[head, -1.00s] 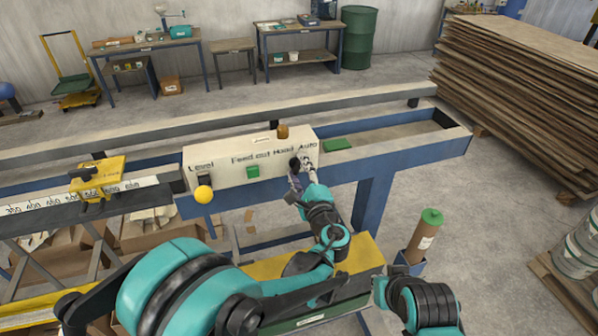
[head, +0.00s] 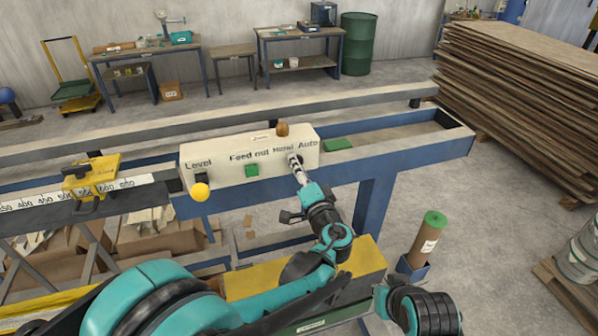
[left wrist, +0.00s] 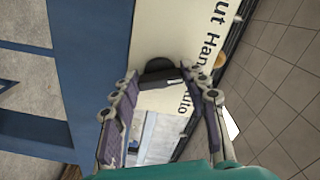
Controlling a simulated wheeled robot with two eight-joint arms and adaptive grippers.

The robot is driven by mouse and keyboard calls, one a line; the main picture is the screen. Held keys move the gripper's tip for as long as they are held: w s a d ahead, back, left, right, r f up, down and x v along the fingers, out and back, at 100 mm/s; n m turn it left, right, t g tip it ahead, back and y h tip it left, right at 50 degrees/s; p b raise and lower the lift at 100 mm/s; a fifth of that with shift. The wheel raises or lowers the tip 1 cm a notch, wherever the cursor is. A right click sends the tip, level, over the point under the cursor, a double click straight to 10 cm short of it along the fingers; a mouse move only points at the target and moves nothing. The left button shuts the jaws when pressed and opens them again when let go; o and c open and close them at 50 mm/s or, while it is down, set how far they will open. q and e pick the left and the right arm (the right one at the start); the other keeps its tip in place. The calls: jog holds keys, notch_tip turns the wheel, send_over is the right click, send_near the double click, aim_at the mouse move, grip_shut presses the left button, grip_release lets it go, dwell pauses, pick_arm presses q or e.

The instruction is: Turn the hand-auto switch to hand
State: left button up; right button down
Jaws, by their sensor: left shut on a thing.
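The hand-auto switch is a black knob (head: 294,158) on the front of a cream control box (head: 222,173), below the printed words Hand and Auto. My left gripper (head: 298,168) reaches it from the front and is shut on it. In the left wrist view the black knob (left wrist: 160,72) sits between the two finger tips of my left gripper (left wrist: 165,92), with the label Hand beside it and Auto partly hidden by a finger. Which label the knob points to cannot be told. My right gripper is out of view; only part of that arm shows at the bottom.
The box also carries a green button (head: 252,171), a yellow ball-ended lever (head: 200,192) and a brown knob (head: 282,129) on top. It sits on a blue frame (head: 410,158). A green-topped roll (head: 430,235) stands to the right, and stacked boards (head: 530,95) lie behind it.

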pick_arm(q)
jog(key=shift+f+n, duration=0.1)
jog(key=shift+n, duration=0.9)
jog(key=o, duration=1.2)
jog(key=shift+c, duration=0.2)
jog(key=shift+s, duration=0.1)
jog(key=v, duration=0.7)
jog(key=shift+s, duration=0.15)
